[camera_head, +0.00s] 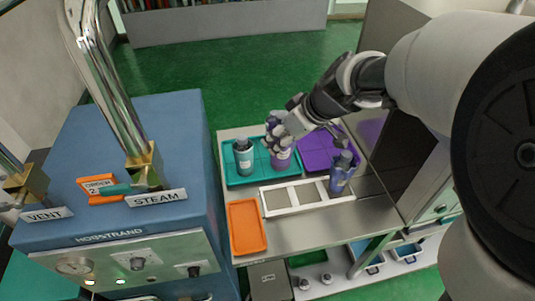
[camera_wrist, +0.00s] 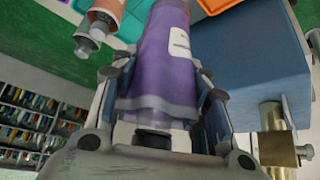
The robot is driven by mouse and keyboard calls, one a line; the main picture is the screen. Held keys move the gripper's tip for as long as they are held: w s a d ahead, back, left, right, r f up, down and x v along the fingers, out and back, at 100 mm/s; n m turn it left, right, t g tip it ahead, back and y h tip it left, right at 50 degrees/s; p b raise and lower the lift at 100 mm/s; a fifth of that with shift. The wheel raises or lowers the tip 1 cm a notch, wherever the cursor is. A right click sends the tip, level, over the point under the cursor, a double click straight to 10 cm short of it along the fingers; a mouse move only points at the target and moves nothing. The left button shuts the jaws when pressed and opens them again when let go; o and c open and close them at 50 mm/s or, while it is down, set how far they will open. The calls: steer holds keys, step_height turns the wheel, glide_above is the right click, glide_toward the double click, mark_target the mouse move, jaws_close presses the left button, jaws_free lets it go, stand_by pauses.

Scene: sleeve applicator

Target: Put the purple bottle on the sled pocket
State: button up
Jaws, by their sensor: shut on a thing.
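My gripper (camera_head: 279,138) is shut on the purple bottle (camera_head: 282,160), which looks upright over the teal tray (camera_head: 235,181). Whether its base touches the tray is unclear. In the wrist view the purple bottle (camera_wrist: 165,60) fills the space between my fingers (camera_wrist: 158,105), its dark neck towards the palm. The sled (camera_head: 307,208) is a white frame with grey pockets, lying in front of the teal and purple trays. A blue-purple bottle (camera_head: 341,174) stands at its right end. The left and middle pockets look empty.
An empty purple tray (camera_head: 318,157) lies to the right, an orange tray (camera_head: 247,228) at front left. The blue steam machine (camera_head: 150,215) with tall pipes stands left.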

step_height(320, 180, down, 17)
steer(key=b, duration=0.6)
steer(key=shift+w+f, duration=0.15)
steer(key=shift+f, duration=0.05)
steer(key=shift+f+b, duration=0.2)
steer(key=shift+b, duration=0.4)
steer(key=o, duration=1.3)
steer(key=shift+c, duration=0.2)
steer(key=shift+r, duration=0.15)
